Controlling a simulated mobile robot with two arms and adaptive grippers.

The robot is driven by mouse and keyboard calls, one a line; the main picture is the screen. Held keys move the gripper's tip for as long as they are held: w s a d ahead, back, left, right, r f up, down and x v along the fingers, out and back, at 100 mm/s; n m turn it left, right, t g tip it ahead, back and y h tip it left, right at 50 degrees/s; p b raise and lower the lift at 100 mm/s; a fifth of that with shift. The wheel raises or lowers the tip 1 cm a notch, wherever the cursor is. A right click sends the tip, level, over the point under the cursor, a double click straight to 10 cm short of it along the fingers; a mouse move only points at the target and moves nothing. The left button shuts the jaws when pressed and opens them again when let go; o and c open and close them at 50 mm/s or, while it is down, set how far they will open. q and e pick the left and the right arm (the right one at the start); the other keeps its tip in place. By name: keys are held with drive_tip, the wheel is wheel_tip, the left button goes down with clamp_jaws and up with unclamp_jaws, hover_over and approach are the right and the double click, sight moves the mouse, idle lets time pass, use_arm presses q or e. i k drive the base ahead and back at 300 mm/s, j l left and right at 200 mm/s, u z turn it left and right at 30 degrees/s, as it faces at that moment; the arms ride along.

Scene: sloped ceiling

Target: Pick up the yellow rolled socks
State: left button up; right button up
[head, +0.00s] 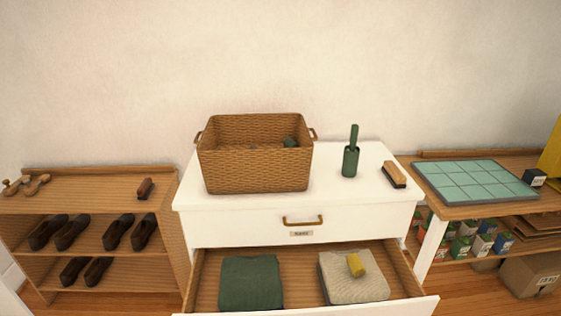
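A folded dark green cloth (250,282) lies in the left part of the same drawer. Neither of my grippers is in view.
A wicker basket (257,157), a green bottle-like item (351,158) and a brush (393,175) stand on the white dresser top (335,194). A shoe shelf (97,203) is at left. A table with a tiled green mat (475,181) is at right.

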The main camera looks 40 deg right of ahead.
sight(356, 265)
drive_tip(key=z, duration=1.75)
